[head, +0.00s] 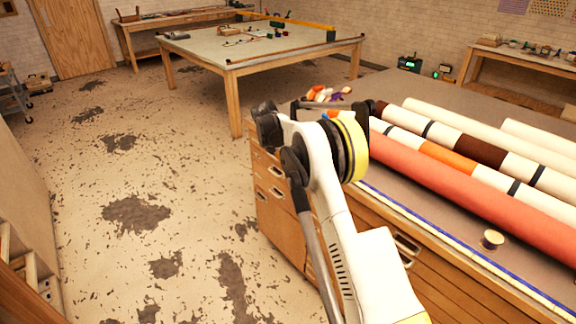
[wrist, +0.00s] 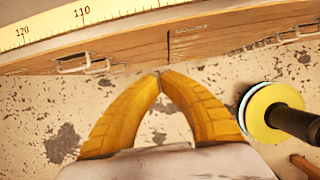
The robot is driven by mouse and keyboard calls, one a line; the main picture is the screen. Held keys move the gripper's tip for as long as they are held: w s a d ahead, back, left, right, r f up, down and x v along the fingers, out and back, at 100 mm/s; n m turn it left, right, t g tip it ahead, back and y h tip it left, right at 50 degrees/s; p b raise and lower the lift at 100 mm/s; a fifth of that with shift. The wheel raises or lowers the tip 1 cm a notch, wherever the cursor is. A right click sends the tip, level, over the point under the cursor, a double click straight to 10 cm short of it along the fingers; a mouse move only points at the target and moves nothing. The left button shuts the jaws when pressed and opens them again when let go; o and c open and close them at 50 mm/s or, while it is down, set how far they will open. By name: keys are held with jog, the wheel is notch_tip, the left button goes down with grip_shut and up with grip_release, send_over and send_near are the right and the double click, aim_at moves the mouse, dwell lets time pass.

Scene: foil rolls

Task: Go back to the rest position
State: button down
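My gripper shows in the wrist view (wrist: 160,76). Its two yellow fingers meet at the tips with nothing between them. Beyond the tips are the bench's wooden front and a yellow ruler strip (wrist: 90,22), with floor below. In the head view my arm rises in front of the bench's near left end, and I cannot make out the gripper's fingers there. Long foil rolls lie on the bench: a coral red roll (head: 460,185), a white and orange roll with dark bands (head: 447,157), and paler rolls behind. My arm hides some of their left ends.
The workbench (head: 410,205) has wooden drawers and a ruler along its front edge. A small spool (head: 492,240) stands near that edge. Colourful small items (head: 325,94) lie at the bench's far left. A large table (head: 240,50) stands behind.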

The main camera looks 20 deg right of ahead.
jog(key=s+a+r+m+t+y, duration=0.1)
jog(key=s+a+r+m, duration=0.35)
jog(key=s+r, duration=0.5)
jog(key=s+a+r+m+t+y, duration=0.15)
jog(key=s+a+r+m, duration=0.3)
jog(key=s+r, duration=0.55)
jog(key=s+a+f+m+t+y, duration=0.1)
jog(key=s+a+m, duration=0.2)
jog(key=s, duration=0.9)
jog(key=s+a+f+m+t, duration=0.2)
jog(key=s+a+m, duration=0.1)
jog(key=s+m, duration=0.6)
jog(key=s, duration=0.3)
jog(key=shift+s+m+y, duration=0.2)
jog(key=shift+m+y, duration=0.1)
jog(key=shift+y, duration=0.05)
jog(key=shift+a+f, duration=0.1)
